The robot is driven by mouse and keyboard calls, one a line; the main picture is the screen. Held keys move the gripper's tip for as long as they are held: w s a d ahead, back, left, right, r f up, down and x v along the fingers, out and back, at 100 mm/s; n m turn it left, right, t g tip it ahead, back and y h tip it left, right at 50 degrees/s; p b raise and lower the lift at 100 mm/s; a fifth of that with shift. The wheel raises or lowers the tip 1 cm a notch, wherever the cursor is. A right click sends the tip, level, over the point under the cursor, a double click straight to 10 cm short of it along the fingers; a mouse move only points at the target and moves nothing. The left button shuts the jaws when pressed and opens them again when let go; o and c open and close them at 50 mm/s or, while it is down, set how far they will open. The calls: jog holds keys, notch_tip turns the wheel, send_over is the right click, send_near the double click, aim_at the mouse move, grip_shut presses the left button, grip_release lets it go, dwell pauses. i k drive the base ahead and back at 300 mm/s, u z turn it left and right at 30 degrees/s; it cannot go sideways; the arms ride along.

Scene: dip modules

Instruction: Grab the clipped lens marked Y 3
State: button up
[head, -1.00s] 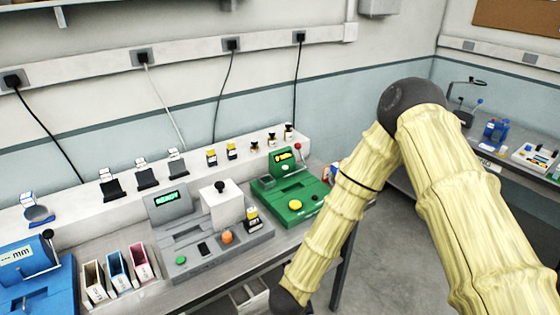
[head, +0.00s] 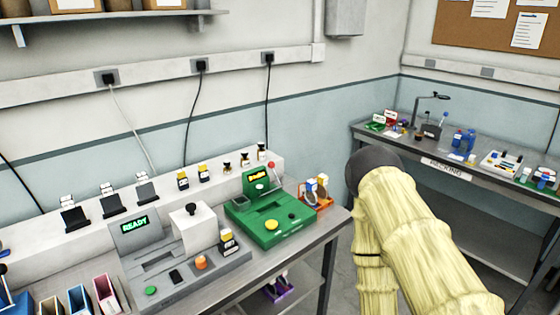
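No marking "Y 3" can be read at this size, so I cannot tell which piece is the clipped lens. An orange tray (head: 328,207) at the right end of the near bench holds small round-looking pieces with yellow and white tops (head: 316,187). Yellow-and-black pieces (head: 183,181) and small dark pieces (head: 244,160) stand on the white ledge (head: 168,200). A black piece with a yellow and white top (head: 229,241) stands at the grey machine. My arm shows on the right, but my gripper is outside the view.
The grey machine (head: 160,262) reads READY. A green machine (head: 270,220) stands beside it, left of the orange tray. Black holders (head: 110,202) stand on the ledge; coloured bins (head: 78,300) are at lower left. A bench labelled PACKING (head: 445,170) stands at the back right, with open floor before it.

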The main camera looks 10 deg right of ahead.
aim_at(310, 198)
jog(key=z, duration=2.1)
jog(key=i, duration=2.75)
jog(key=u, duration=3.75)
